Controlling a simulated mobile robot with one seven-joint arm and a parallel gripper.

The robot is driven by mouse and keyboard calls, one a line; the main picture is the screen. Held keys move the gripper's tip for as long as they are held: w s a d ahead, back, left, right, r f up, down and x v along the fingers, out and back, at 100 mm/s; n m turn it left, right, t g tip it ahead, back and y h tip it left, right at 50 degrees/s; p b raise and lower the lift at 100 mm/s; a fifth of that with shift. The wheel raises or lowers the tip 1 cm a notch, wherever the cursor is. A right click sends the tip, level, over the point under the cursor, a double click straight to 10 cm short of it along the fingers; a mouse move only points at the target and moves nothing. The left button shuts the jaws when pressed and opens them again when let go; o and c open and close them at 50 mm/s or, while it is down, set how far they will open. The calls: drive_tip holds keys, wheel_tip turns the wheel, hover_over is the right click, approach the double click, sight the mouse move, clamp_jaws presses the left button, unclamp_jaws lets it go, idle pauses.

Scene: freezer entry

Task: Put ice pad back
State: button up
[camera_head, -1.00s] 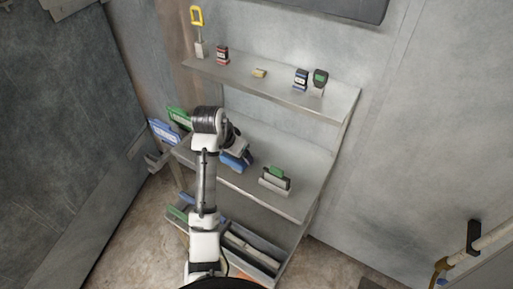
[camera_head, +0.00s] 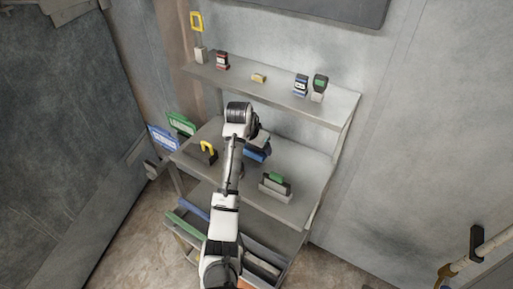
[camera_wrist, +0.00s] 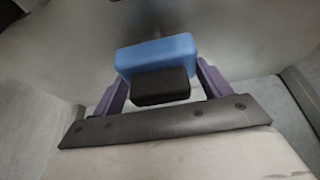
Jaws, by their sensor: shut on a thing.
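My gripper (camera_wrist: 160,82) is shut on a blue block with a black part (camera_wrist: 156,53), which looks like the ice pad. In the wrist view the purple fingers stand on either side of it, and the black part faces the camera. In the head view the blue block (camera_head: 257,154) is at the end of my arm, over the middle shelf (camera_head: 300,207). My arm hides part of the block and the fingers. I cannot tell whether the block touches the shelf.
On the middle shelf a green-topped grey item (camera_head: 275,185) stands to the right and a yellow-handled dark item (camera_head: 208,151) to the left. Several small items stand on the upper shelf (camera_head: 330,104). A low bin (camera_head: 265,250) holds long pads below. Blue (camera_head: 163,139) and green signs (camera_head: 181,124) project left.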

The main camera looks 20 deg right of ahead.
drive_tip(key=shift+f, duration=0.7)
drive_tip(key=shift+w+d+f+p, duration=0.1)
drive_tip(key=shift+d+f+p, duration=0.05)
drive_tip(key=shift+f+p, duration=0.2)
drive_tip(key=o, duration=0.9)
